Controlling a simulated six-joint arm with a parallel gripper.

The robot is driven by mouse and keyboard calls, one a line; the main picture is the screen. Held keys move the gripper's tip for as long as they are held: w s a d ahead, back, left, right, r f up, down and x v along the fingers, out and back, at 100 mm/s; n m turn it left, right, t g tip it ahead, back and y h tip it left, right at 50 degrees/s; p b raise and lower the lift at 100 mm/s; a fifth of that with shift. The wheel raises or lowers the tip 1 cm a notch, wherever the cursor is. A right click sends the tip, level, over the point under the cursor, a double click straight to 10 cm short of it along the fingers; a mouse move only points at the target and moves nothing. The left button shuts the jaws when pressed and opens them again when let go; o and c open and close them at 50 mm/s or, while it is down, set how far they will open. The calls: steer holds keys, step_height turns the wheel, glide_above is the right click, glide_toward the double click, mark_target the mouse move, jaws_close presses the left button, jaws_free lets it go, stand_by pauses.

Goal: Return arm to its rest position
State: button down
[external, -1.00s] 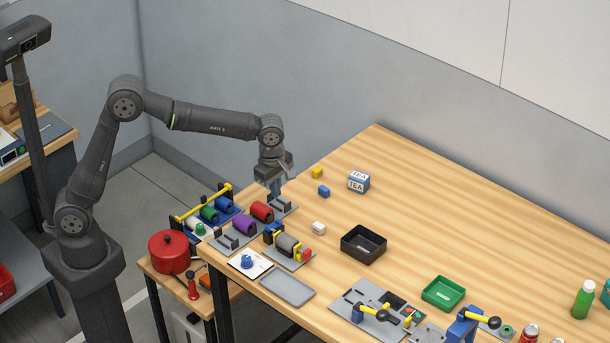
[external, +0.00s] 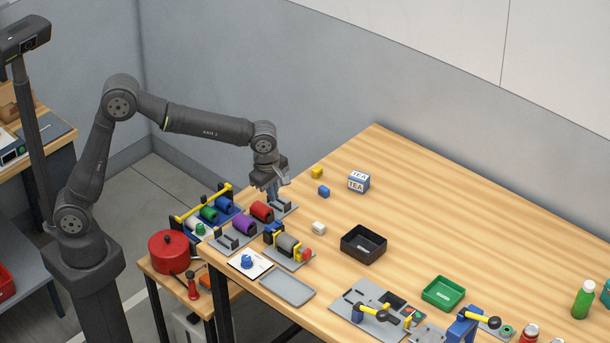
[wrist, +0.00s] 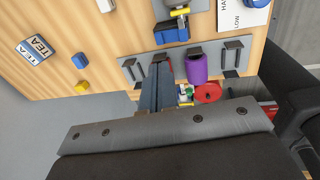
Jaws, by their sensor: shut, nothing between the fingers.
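My gripper (external: 273,193) is shut and empty. In the external view it points down over the table's left back edge, just behind the red cylinder (external: 262,211) on its grey rack (external: 238,238). In the wrist view my closed fingers (wrist: 164,68) reach up over the rack and hide part of it, including most of the red cylinder. The purple cylinder (wrist: 196,66) lies to the right of the fingers in that view. I cannot tell how far the fingertips are above the rack. My arm is bent, with its elbow raised.
A blue rack with a yellow bar (external: 204,204) and a red pot (external: 170,252) stand on the low side table. A clamp fixture (external: 288,245), a black tray (external: 363,244), a tea box (external: 359,181) and small blocks sit on the wooden table (external: 430,210). Its back middle is clear.

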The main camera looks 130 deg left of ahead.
steer(key=d+r+m, duration=0.3)
steer(key=r+m, duration=0.5)
steer(key=m, duration=1)
steer(key=shift+a+f, duration=0.15)
steer(key=shift+f, duration=1.1)
steer(key=shift+a+f, duration=0.15)
steer(key=shift+f, duration=1.05)
steer(key=c, duration=1.9)
jaws_free()
steer(key=shift+d, duration=0.15)
steer(key=shift+c, duration=0.2)
steer(key=o, duration=1.8)
steer(key=w+d+r+h, duration=0.1)
steer(key=w+d+r, duration=0.1)
steer(key=d, duration=1)
steer(key=shift+w+r+h, duration=0.15)
steer(key=shift+w+h, duration=0.15)
steer(key=shift+w, duration=0.1)
steer(key=shift+o, duration=0.7)
step_height(320, 180, down, 10)
steer(key=shift+a+r, duration=0.1)
steer(key=shift+r, duration=0.1)
